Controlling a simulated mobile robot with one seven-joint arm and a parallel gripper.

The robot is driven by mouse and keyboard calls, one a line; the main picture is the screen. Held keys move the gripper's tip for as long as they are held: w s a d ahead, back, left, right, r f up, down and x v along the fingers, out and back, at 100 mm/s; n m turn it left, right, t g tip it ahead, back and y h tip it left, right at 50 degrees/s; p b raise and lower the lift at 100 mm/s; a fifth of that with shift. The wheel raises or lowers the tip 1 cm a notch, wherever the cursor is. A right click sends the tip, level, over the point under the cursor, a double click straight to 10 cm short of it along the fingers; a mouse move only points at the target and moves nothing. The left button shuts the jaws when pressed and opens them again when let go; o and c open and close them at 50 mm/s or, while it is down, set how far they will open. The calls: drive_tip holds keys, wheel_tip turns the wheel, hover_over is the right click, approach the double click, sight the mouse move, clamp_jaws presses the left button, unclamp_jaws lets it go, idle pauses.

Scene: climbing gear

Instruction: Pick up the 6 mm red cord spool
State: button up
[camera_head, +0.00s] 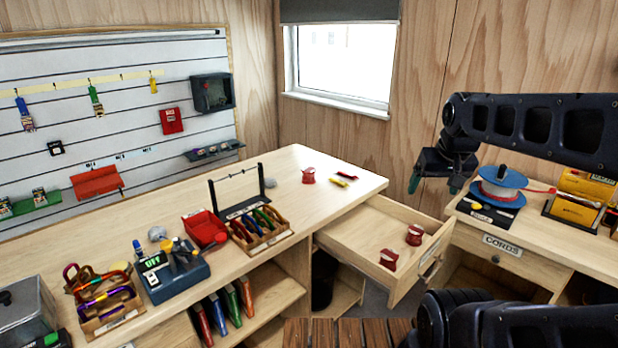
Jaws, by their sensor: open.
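My gripper (434,182) hangs at the right with its fingers pointing down, open and empty, above and behind the open drawer. A small red spool-like item (308,176) stands on the bench top near its right end. Two more red spool-like items lie in the open wooden drawer (345,240): one at the front (388,259) and one further back (414,235). A larger blue-flanged spool (503,178) with some red cord sits on a stand on the right counter, just right of my gripper. No cord size is readable, so I cannot tell which is 6 mm.
The right counter (540,236), labelled CORDS, also holds yellow items (577,212). My arm crosses the upper right. The drawer's middle is bare.

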drive_tip(key=w+a+r+m+g, duration=0.1)
drive_tip(key=w+a+r+m, duration=0.15)
drive_tip(key=w, duration=0.55)
drive_tip(key=w+a+r+m, duration=0.1)
drive_tip(key=w+r+m, duration=0.1)
drive_tip(key=w+r, duration=0.35)
drive_tip(key=m+g, duration=0.4)
drive_tip(key=m, duration=0.9)
hover_over(308, 172)
drive_tip(key=w, duration=0.2)
wheel_tip(308, 172, down, 24)
drive_tip(key=shift+n, duration=0.25)
wheel_tip(308, 172, down, 5)
drive_tip(key=shift+a, duration=0.1)
drive_tip(key=shift+w+f, duration=0.2)
drive_tip(key=shift+f, duration=1.15)
drive_tip(key=shift+w+f, duration=0.15)
drive_tip(key=shift+f, duration=1.15)
drive_tip(key=c, duration=1.1)
drive_tip(key=shift+r, duration=0.15)
